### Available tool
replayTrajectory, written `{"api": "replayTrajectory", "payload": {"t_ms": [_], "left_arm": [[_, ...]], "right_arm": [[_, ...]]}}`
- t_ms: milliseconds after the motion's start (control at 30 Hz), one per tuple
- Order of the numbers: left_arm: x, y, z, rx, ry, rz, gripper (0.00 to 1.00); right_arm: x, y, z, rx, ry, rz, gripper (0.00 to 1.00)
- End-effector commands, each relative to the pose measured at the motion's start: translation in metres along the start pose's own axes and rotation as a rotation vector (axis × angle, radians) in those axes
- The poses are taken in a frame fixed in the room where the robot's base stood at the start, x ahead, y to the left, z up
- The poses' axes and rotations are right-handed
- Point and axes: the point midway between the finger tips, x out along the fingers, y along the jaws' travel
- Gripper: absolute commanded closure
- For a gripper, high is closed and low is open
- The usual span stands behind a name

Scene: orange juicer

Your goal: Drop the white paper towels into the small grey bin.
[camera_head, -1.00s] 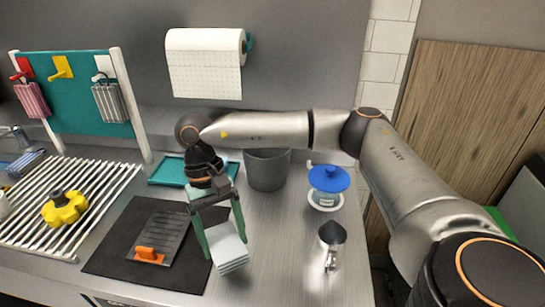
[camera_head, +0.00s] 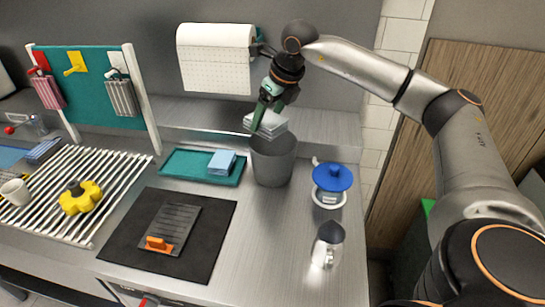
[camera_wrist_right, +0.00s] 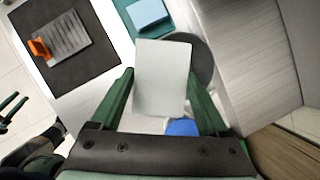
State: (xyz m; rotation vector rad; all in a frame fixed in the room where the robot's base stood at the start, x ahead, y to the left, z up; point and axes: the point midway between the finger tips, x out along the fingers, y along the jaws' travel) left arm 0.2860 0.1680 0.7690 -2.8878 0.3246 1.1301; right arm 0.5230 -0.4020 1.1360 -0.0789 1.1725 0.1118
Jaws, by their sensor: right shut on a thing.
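The stack of white paper towels (camera_head: 273,124) is in my right gripper (camera_head: 262,112), just above the mouth of the small grey bin (camera_head: 272,165). The right gripper is shut on the stack. In the right wrist view the towels (camera_wrist_right: 161,70) show as a flat white rectangle between the green fingers, and they hide part of the bin (camera_wrist_right: 203,62) behind them. Whether the stack's lower edge is inside the rim is hard to tell. Dark green fingers (camera_wrist_right: 10,108) at the left edge of the right wrist view look like my left gripper; its state is unclear.
A teal tray (camera_head: 186,171) with blue folded cloths (camera_head: 222,162) lies left of the bin. A blue-lidded jar (camera_head: 331,182) and a metal juicer (camera_head: 327,245) stand to its right. A paper roll (camera_head: 216,58) hangs behind. A black mat (camera_head: 127,229) lies in front.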

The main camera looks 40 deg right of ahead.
Motion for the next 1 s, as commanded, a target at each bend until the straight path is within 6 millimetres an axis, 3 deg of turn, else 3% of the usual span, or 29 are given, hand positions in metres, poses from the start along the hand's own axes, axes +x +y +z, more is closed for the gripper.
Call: {"api": "replayTrajectory", "payload": {"t_ms": [200, 400, 767, 1000], "left_arm": [[-0.005, 0.0, -0.005, 0.0, 0.0, 0.0, 0.5], [-0.005, 0.0, -0.006, 0.001, 0.0, 0.0, 0.5], [-0.003, 0.0, -0.003, 0.001, 0.0, 0.0, 0.5], [0.012, -0.001, 0.014, 0.002, -0.001, 0.0, 0.5]], "right_arm": [[-0.024, -0.036, 0.012, 0.345, 0.0, -0.143, 0.74], [-0.028, -0.048, 0.013, 0.465, 0.004, -0.191, 0.74], [0.001, -0.048, -0.001, 0.467, 0.006, -0.192, 0.74], [0.025, -0.048, -0.01, 0.466, 0.004, -0.191, 0.74]]}}
